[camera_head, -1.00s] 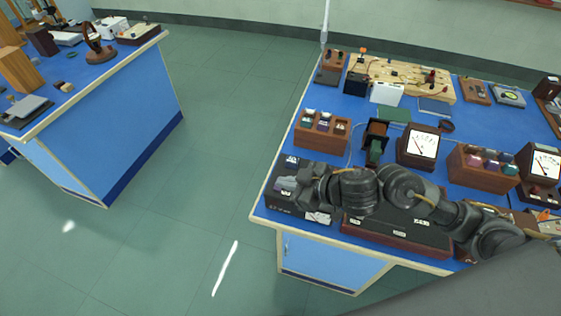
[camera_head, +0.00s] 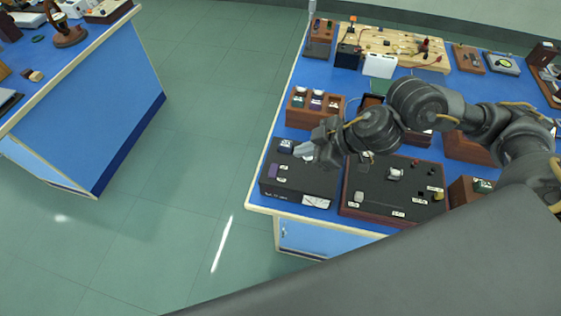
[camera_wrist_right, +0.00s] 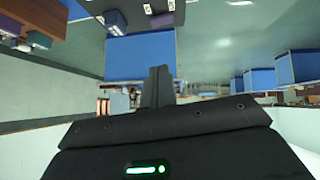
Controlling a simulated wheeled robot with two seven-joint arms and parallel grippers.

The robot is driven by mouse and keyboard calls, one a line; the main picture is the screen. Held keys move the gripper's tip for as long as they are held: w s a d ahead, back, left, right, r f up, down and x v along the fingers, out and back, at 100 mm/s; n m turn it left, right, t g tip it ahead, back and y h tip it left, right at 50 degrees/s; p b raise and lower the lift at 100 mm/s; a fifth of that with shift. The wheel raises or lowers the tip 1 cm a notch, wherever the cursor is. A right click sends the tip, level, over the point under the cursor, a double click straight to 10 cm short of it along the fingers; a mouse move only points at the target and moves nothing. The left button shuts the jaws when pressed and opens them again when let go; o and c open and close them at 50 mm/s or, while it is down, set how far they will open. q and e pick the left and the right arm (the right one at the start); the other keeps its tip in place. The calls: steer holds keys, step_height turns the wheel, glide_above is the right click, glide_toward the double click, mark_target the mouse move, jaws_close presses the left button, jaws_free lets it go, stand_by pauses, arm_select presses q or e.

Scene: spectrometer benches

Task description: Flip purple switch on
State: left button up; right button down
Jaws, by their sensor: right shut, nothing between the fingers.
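A black box (camera_head: 305,183) with labels sits at the near left corner of the right bench in the head view. A small purple switch (camera_head: 272,170) stands on its left part between white labels; its on or off position is too small to tell. My right gripper (camera_head: 304,151) is shut and empty, over the back part of the box, behind and to the right of the switch. Its closed fingers (camera_wrist_right: 158,87) also show in the right wrist view, pointing out over the room. My left gripper is not in view.
A second dark panel (camera_head: 375,200) with knobs and labels stands right of the box. My right arm covers part of the bench. Open floor (camera_head: 210,130) lies to the left.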

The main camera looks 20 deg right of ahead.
steer(key=b, duration=0.1)
glide_above(272, 166)
steer(key=s+d, duration=0.2)
step_height(272, 166, down, 6)
steer(key=shift+s+a+f, duration=0.1)
steer(key=shift+w+f+b, duration=0.2)
steer(key=shift+f+b, duration=0.2)
steer(key=shift+f, duration=1.55)
steer(key=shift+w, duration=0.1)
steer(key=shift+d+p, duration=0.2)
steer(key=shift+p, duration=0.3)
steer(key=shift+f+g, duration=0.15)
steer(key=shift+g, duration=0.15)
